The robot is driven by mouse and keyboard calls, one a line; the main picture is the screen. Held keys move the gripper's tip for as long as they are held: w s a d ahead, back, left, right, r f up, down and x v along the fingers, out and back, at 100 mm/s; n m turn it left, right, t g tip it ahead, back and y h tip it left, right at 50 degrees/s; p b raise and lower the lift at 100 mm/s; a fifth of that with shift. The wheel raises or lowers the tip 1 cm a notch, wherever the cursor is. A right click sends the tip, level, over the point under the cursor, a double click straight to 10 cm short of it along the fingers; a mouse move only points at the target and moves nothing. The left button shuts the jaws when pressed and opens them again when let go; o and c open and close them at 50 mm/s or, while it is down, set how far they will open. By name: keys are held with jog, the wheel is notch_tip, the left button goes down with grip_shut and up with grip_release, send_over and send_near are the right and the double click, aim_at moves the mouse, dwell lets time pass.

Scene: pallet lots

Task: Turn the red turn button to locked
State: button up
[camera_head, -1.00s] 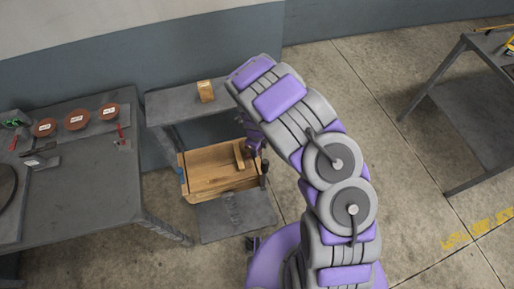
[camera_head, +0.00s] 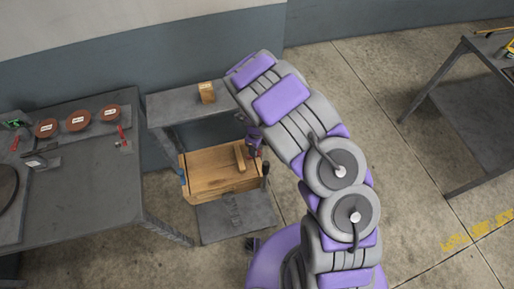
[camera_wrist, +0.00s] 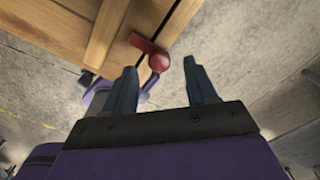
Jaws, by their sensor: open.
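The red turn button (camera_wrist: 150,48) shows in the wrist view on the edge of a wooden crate, with a round red knob end (camera_wrist: 159,62) and a flat arm reaching up and left. It lies beside a dark gap between wooden boards. My gripper (camera_wrist: 159,75) is open. Its two dark fingers point toward the button, with the knob between and just beyond the fingertips; I see no clear contact. In the head view the wooden crate (camera_head: 212,170) stands below a grey shelf, and my gripper is at its right end, partly hidden by my arm.
A grey workbench (camera_head: 95,190) with several round brown discs and red-handled items stands at left. A grey shelf (camera_head: 180,104) behind the crate bears a small wooden block (camera_head: 207,92). Another grey table (camera_head: 470,125) stands at right. Concrete floor (camera_head: 400,200) is open between.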

notch_tip(320, 180, up, 14)
jog(key=p, duration=0.2)
jog(key=shift+r, duration=0.2)
jog(key=shift+a, duration=0.1)
dwell(0.3)
